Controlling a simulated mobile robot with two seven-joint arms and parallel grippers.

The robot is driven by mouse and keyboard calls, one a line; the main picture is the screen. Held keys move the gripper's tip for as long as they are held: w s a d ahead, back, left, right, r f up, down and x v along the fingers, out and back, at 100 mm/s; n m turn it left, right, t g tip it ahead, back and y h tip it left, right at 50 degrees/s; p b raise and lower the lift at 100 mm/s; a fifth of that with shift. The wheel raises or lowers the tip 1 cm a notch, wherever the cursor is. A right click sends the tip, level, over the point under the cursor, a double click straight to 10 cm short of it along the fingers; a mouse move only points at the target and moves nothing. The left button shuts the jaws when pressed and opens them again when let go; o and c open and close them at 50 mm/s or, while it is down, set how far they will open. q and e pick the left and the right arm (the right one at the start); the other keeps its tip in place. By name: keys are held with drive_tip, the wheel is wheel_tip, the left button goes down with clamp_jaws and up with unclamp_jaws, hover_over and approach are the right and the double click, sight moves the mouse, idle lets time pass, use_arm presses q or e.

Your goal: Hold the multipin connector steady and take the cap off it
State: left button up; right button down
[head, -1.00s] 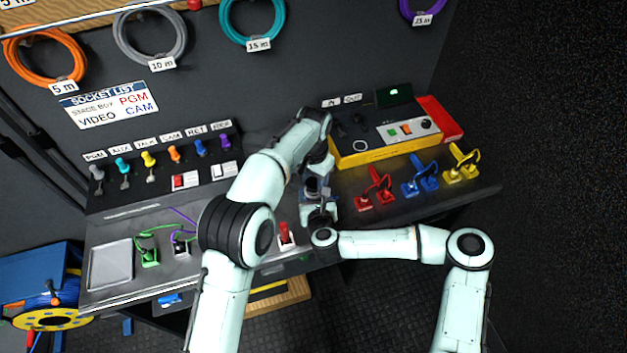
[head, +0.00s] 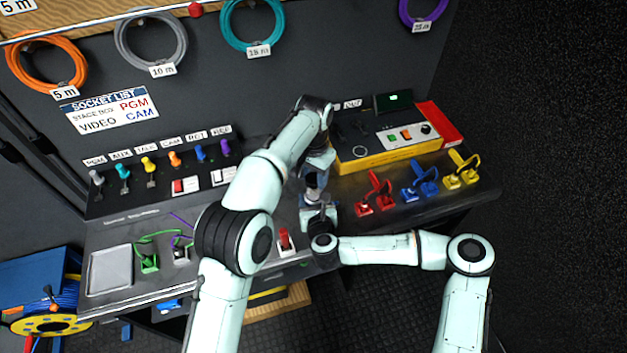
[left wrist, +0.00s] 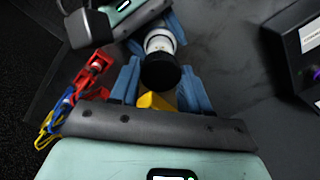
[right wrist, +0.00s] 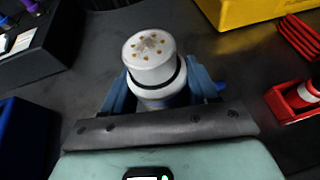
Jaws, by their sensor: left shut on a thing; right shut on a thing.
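The multipin connector (right wrist: 152,58) is white with gold pins on its face, bare in the right wrist view. My right gripper (right wrist: 160,92) is shut on its body, one blue finger on each side. The connector also shows as a white ring in the left wrist view (left wrist: 160,40). The black cap (left wrist: 160,72) sits between the fingers of my left gripper (left wrist: 160,82), which is shut on it. The cap is off the pins, in front of the connector in that view. In the head view my left gripper (head: 314,178) is just above my right gripper (head: 319,212).
A yellow console (head: 385,148) stands behind and right of the grippers. Red (head: 375,195), blue (head: 420,181) and yellow (head: 463,170) items stand along the bench's right. A red switch (head: 285,241) is close left. A grey tray (head: 110,289) lies at the left end.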

idle(0.3)
drive_tip(key=shift+c, duration=1.1)
unclamp_jaws()
